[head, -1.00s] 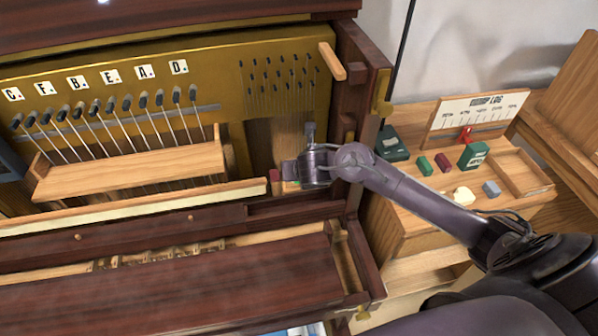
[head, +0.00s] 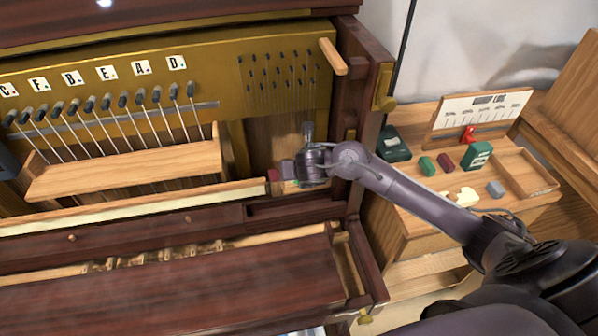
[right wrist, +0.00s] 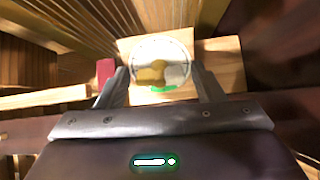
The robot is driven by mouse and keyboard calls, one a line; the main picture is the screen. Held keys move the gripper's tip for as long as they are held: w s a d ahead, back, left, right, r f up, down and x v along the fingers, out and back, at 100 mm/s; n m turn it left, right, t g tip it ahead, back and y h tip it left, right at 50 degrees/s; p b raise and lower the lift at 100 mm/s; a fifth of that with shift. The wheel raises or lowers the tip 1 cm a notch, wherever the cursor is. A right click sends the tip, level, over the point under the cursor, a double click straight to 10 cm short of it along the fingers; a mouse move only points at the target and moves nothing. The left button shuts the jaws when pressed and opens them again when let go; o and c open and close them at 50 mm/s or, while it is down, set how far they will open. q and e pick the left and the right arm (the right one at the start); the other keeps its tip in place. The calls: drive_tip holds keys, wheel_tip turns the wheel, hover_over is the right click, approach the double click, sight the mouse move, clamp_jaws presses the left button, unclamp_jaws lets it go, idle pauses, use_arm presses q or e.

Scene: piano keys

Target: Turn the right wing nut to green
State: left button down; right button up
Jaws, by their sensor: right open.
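The brass wing nut (right wrist: 151,75) sits on a round white dial (right wrist: 176,47) in the right wrist view. A green mark (right wrist: 162,89) shows at the dial's lower edge, nearest my gripper. My right gripper (right wrist: 160,72) is open, with one finger on each side of the dial and the wing nut between them. I cannot tell whether the fingers touch the nut. In the head view my right gripper (head: 308,150) is inside the piano's right end, and it hides the wing nut there. My left gripper is not in view.
A red block (right wrist: 105,72) stands just left of the fingers. A wooden shelf (head: 125,172) lies left. A side bench (head: 425,222) holds several small coloured blocks.

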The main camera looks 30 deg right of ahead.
drive_tip(key=shift+w+f, duration=0.15)
drive_tip(key=shift+f, duration=0.05)
drive_tip(key=shift+s+r+p, duration=0.4)
drive_tip(key=shift+r+p, duration=0.05)
drive_tip(key=shift+r, duration=0.05)
idle(0.5)
drive_tip(key=c, duration=0.8)
drive_tip(key=shift+o, duration=0.2)
drive_tip(key=shift+m, duration=0.3)
drive_tip(key=shift+r+m+p, duration=0.1)
drive_tip(key=shift+m+p, duration=0.4)
drive_tip(key=shift+m, duration=1.1)
